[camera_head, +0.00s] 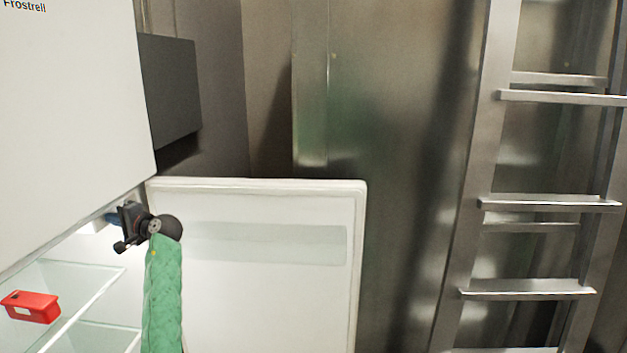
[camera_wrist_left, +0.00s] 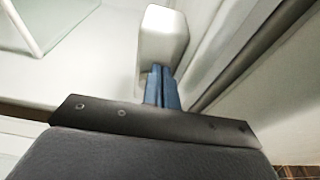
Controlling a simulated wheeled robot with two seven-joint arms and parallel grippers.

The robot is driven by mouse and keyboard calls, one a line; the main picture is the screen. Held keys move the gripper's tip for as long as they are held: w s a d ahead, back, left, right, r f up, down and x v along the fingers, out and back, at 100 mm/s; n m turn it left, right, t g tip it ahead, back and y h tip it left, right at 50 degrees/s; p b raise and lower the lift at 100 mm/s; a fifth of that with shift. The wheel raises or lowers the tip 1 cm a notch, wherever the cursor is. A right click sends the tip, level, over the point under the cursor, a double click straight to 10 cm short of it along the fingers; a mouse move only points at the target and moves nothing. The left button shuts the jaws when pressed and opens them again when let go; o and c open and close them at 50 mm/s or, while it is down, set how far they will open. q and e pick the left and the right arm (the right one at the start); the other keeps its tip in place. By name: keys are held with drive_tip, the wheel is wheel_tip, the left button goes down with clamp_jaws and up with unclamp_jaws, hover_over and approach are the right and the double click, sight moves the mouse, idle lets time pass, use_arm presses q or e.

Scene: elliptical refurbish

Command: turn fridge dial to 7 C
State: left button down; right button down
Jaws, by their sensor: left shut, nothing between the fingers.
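The fridge interior is open, with its white door (camera_head: 300,300) swung out to the right. In the left wrist view, a pale rounded block (camera_wrist_left: 162,40), which looks like the dial or its housing, sits just past the fingertips. No scale or numbers are readable on it, so its setting cannot be told. My left gripper (camera_head: 111,217) reaches into the fridge's top right corner, under the upper white front. Its blue fingers also show in the left wrist view (camera_wrist_left: 160,76), shut together with nothing between them, at the block's lower edge. Whether they touch it cannot be told. My right gripper is out of view.
Glass shelves (camera_head: 85,285) lie below and left of the gripper, with a red container (camera_head: 30,306) on one. The upper white front (camera_head: 70,120) hangs close above the arm. A metal rack (camera_head: 540,205) stands at the right.

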use_arm(q)
drive_tip(key=shift+s+f, duration=0.1)
drive_tip(key=shift+f, duration=0.8)
drive_tip(key=shift+s, duration=0.1)
drive_tip(key=shift+s, duration=0.25)
drive_tip(key=d, duration=0.6)
drive_tip(key=shift+s, duration=0.25)
